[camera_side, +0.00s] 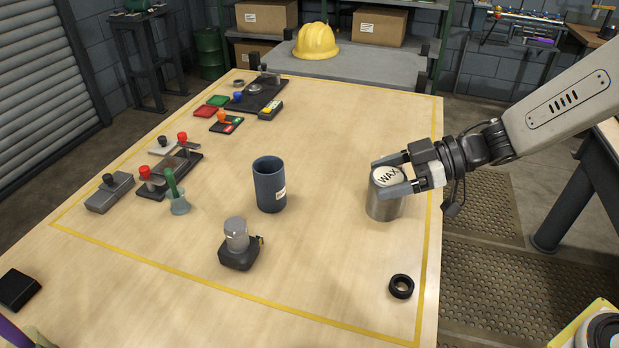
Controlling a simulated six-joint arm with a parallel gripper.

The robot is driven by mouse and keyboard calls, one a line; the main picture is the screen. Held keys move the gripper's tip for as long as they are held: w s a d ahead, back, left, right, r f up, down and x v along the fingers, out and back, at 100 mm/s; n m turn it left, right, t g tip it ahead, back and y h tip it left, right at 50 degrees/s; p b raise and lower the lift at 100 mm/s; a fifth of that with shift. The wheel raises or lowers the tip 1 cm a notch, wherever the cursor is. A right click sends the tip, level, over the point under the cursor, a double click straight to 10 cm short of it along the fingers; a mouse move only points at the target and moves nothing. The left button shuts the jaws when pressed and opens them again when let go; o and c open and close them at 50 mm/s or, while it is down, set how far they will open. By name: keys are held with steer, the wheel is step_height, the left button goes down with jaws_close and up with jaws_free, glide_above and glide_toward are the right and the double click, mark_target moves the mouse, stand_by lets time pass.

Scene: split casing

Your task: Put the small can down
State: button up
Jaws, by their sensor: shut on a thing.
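A silver can (383,208) with a pale top marked WAX stands upright, or is held upright, at the right side of the wooden table (330,250). My gripper (388,175) reaches in from the right and is shut on the can near its top, one finger on the far side and one on the near side. I cannot tell whether the can's base touches the table.
A dark blue cup (269,187) stands left of the can. A small grey cylinder (236,234) sits on a black tape measure (239,256) at front left. A black ring (401,286) lies in front of the can. Several tools and fixtures occupy the table's left side.

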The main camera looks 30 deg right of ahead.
steer(key=w+d+m+t+h, duration=0.4)
steer(key=w+m+t+h, duration=0.2)
steer(key=w, duration=0.3)
steer(key=shift+w+f+m, duration=0.2)
steer(key=shift+f+m, duration=0.25)
steer(key=shift+m, duration=0.45)
steer(key=shift+h, duration=0.4)
steer(key=shift+w+f, duration=0.1)
steer(key=shift+w, duration=0.05)
steer(key=w+a+f, duration=0.2)
steer(key=w+f, duration=0.7)
steer(key=w, duration=0.4)
steer(key=shift+a, duration=0.35)
steer(key=shift+f, duration=0.1)
